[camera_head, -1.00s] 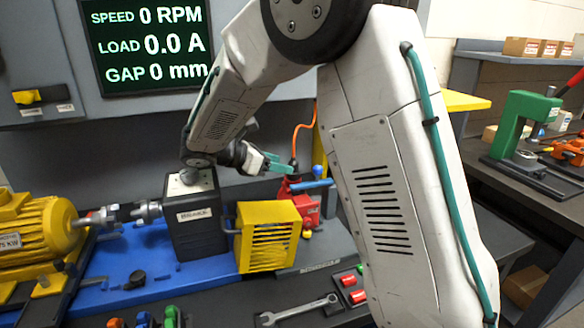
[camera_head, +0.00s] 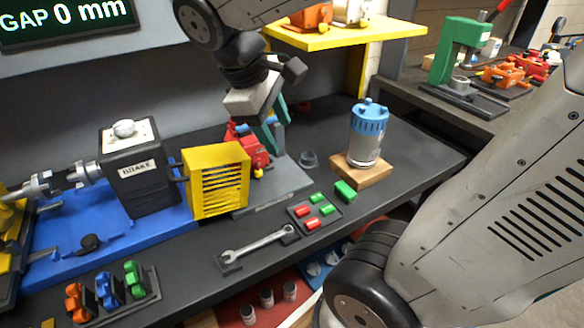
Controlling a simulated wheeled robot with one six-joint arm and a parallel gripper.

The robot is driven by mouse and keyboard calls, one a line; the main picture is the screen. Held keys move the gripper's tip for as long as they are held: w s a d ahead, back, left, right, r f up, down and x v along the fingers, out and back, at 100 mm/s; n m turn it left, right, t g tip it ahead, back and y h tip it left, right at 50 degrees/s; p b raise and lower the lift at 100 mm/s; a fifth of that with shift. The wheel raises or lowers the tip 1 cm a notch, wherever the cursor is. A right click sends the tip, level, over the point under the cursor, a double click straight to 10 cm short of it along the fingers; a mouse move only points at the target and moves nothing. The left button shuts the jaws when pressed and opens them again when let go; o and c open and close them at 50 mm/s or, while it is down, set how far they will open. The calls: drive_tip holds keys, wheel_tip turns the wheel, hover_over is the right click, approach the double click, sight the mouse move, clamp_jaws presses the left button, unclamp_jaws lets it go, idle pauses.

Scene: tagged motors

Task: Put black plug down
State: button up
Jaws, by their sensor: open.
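My gripper (camera_head: 271,138) has teal fingers that point down beside the red device (camera_head: 247,150) behind the yellow guard. Its jaws are open. A small dark round piece (camera_head: 308,159) stands on the bench just right of the fingers, apart from them. It may be the black plug, but I cannot tell for sure. The fingers and wrist hide part of the red device, and no orange cable shows clearly now.
A blue-topped canister (camera_head: 367,135) stands on a wooden block (camera_head: 362,171) to the right. In front lie a wrench (camera_head: 258,246) and a tray of red and green pieces (camera_head: 314,211). The yellow shelf (camera_head: 345,36) overhangs behind. Bare bench lies around the dark piece.

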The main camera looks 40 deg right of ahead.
drive_tip(key=s+a+f+m+t+y, duration=0.2)
drive_tip(key=s+a+m+y, duration=0.2)
drive_tip(key=s, duration=0.5)
drive_tip(key=shift+f+m, duration=0.15)
drive_tip(key=shift+m, duration=0.75)
drive_tip(key=shift+s, duration=0.1)
